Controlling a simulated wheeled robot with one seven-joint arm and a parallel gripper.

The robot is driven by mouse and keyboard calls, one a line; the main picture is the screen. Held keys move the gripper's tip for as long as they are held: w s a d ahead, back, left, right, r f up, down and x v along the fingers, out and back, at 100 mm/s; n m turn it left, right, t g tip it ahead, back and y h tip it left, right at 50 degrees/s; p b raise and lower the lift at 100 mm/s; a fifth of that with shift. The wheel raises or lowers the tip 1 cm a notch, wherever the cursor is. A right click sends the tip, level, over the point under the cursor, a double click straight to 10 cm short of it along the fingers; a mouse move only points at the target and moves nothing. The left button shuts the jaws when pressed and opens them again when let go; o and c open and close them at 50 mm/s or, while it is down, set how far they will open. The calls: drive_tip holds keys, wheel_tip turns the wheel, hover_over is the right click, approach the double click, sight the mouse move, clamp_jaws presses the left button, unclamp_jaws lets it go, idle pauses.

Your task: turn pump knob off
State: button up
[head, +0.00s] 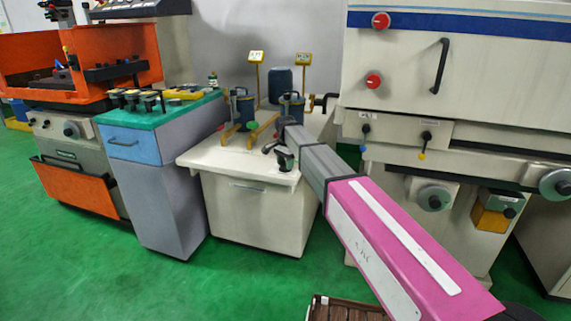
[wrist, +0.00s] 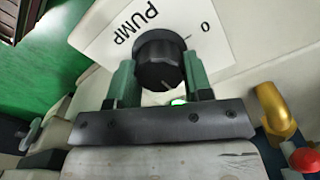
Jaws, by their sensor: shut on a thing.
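The black pump knob (wrist: 160,62) sits on a white plate (wrist: 108,38) marked "PUMP" and "0" in the wrist view. My gripper (wrist: 158,72) has its two green fingers on either side of the knob and is shut on it. A small green light (wrist: 179,102) glows just below the knob, between the fingers. In the head view my gripper (head: 277,147) is at the pale cabinet (head: 245,210); the arm hides much of that spot.
A brass-coloured bent pipe (wrist: 273,108) and a red knob (wrist: 304,160) are close to the right of my gripper. A blue-grey cabinet (head: 165,165) stands left of the pale one, and a large machine (head: 470,80) stands right. Green floor is open in front.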

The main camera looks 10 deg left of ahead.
drive_tip(key=shift+n, duration=0.3)
drive_tip(key=n, duration=1.2)
drive_tip(key=shift+a+n, duration=0.1)
drive_tip(key=shift+n, duration=2.5)
drive_tip(key=o, duration=0.9)
drive_tip(key=shift+o, duration=0.2)
drive_tip(key=shift+r, duration=0.15)
